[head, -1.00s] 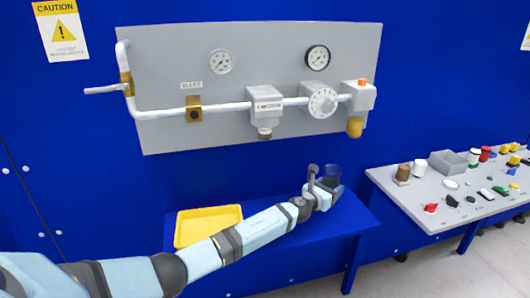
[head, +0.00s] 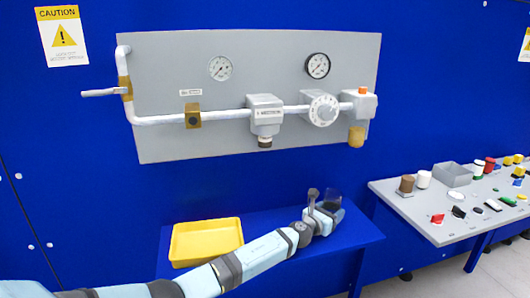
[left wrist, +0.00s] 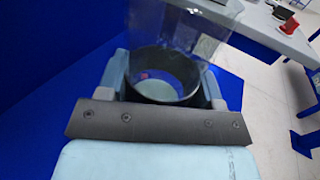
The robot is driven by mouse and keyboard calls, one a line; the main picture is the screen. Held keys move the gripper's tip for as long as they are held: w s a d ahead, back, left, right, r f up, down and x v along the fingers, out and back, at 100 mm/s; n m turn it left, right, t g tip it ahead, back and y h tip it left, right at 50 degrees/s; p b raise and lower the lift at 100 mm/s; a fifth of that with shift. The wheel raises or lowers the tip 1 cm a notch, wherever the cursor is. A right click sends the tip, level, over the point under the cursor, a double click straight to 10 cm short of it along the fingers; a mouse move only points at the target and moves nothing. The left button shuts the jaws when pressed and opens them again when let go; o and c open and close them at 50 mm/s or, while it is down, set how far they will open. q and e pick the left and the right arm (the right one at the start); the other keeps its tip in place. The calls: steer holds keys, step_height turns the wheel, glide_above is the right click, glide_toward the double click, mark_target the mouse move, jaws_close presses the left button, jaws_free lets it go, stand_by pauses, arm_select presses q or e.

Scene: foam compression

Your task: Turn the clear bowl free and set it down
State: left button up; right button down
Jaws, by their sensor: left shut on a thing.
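The clear bowl (head: 333,199) is a see-through cup with a dark ring. It is off the pipe panel and shows over the blue bench (head: 352,235). My left gripper (head: 322,214) is shut on it. In the left wrist view the clear wall of the bowl (left wrist: 172,27) rises from the dark ring, which sits between the two fingers of my left gripper (left wrist: 165,88). I cannot tell whether the bowl touches the bench. The grey filter body (head: 265,115) on the panel has only a short dark stub below it. My right gripper is not in view.
A yellow tray (head: 206,222) lies on the bench, left of the bowl. An amber bowl (head: 356,136) hangs at the panel's right end. A grey side table (head: 415,212) with several small parts stands at the right.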

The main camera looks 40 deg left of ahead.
arm_select(q)
steer(key=shift+f, duration=0.3)
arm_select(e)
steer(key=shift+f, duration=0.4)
